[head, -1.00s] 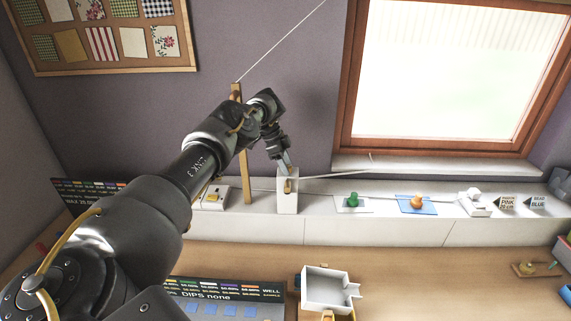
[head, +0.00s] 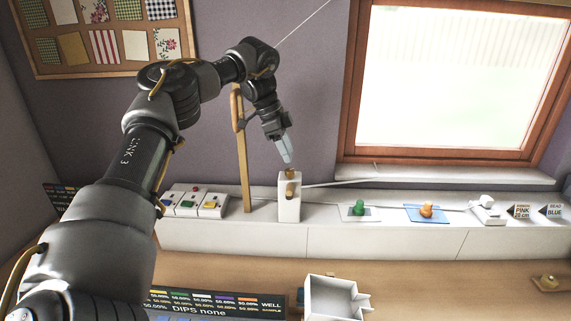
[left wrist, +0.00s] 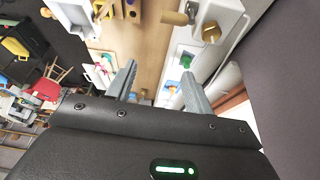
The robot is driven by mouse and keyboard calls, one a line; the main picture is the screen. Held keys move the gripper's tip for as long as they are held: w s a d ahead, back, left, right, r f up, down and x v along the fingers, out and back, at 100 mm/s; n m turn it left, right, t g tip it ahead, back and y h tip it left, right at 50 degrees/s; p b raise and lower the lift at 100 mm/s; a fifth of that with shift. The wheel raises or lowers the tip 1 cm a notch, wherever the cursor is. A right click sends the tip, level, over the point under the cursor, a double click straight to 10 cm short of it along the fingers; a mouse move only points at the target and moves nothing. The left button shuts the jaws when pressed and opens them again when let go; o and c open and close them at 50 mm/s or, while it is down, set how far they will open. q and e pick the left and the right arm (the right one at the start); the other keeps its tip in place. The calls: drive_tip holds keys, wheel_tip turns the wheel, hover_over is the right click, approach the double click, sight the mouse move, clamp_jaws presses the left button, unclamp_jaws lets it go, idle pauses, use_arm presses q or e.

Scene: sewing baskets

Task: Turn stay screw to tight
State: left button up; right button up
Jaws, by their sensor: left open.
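A white upright block (head: 289,208) stands on the white ledge below the wall. A small brass screw knob (head: 291,172) sits on its top, and a tan peg (head: 291,190) sticks out of its front. The left wrist view also shows the brass knob (left wrist: 211,33) and the peg (left wrist: 177,18), beyond the right finger. My left gripper (head: 288,160) is open and empty, pointing down just above the knob, apart from the peg. Which part is called the stay screw is not labelled. My right gripper is not in view.
A wooden post (head: 243,165) stands just left of the block. Switch boxes (head: 213,205) stand further left on the ledge. A green knob (head: 359,208) and an orange knob (head: 427,208) are to the right. A white line runs from the block. A white open box (head: 331,300) is on the table.

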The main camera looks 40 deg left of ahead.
use_arm(q)
drive_tip(key=s+d+r+b, duration=0.2)
drive_tip(key=s+d, duration=0.1)
drive_tip(key=s, duration=0.1)
drive_tip(key=shift+s+d+r, duration=0.25)
drive_tip(key=shift+d+r, duration=0.05)
drive_tip(key=shift+r, duration=0.05)
